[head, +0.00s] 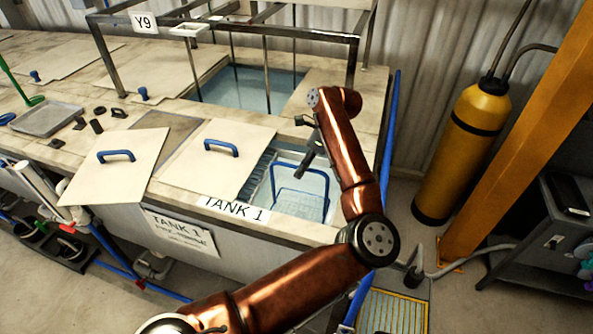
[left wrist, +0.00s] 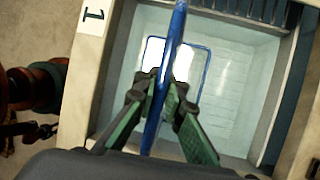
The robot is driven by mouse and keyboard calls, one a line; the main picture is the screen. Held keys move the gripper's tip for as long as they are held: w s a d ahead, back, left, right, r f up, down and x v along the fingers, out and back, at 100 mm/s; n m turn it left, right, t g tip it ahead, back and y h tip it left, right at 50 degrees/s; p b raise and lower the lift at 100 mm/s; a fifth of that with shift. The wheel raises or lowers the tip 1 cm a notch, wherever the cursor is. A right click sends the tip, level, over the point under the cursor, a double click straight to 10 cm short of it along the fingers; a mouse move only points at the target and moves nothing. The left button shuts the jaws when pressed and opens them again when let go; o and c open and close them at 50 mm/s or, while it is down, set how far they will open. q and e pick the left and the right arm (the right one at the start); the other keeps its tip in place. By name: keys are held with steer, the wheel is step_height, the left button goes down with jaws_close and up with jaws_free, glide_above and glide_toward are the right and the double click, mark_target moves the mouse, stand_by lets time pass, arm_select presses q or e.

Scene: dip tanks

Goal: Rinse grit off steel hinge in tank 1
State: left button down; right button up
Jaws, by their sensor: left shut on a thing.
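Tank 1 (head: 222,209) has its name on the front edge and stands partly open, with clear liquid inside. My left gripper (head: 314,158) is above the opening. In the left wrist view its green-padded fingers (left wrist: 165,100) are shut on a blue bar (left wrist: 177,30), which looks like the handle of a dip basket. The blue-framed wire basket (head: 297,191) is in the opening below the gripper; its blue frame also shows in the left wrist view (left wrist: 207,48). I cannot make out the steel hinge; glare and the fingers hide part of the basket. My right gripper is not in view.
Pale lids with blue handles (head: 233,166) lie left of the opening. Several small dark parts (head: 97,126) and a metal tray (head: 46,119) rest on the counter. A second tank (head: 245,88) stands open behind, under a metal frame. A yellow cylinder (head: 462,145) stands right.

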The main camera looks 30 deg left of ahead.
arm_select(q)
steer(key=shift+w+d+r, duration=0.1)
steer(key=shift+w+d, duration=0.05)
steer(key=shift+d, duration=0.4)
steer(key=shift+s+a, duration=0.2)
steer(key=shift+a, duration=0.6)
steer(key=shift+s+a, duration=0.15)
steer(key=shift+a, duration=0.6)
steer(key=shift+s+a, duration=0.2)
steer(key=shift+a, duration=0.6)
steer(key=shift+w+d+b, duration=0.25)
steer(key=shift+d+b, duration=0.15)
steer(key=shift+d, duration=0.65)
steer(key=shift+w+d, duration=0.15)
steer(key=shift+d, duration=0.5)
steer(key=shift+w+d, duration=0.15)
steer(key=shift+d, duration=0.45)
steer(key=shift+s+a+b, duration=0.1)
steer(key=shift+s+a, duration=0.1)
steer(key=shift+a, duration=0.6)
steer(key=shift+s+a+b, duration=0.15)
steer(key=shift+a, duration=0.65)
steer(key=shift+s+a+b, duration=0.1)
steer(key=shift+s+a, duration=0.1)
steer(key=shift+a, duration=0.6)
steer(key=shift+w+d, duration=0.25)
steer(key=shift+d, duration=0.85)
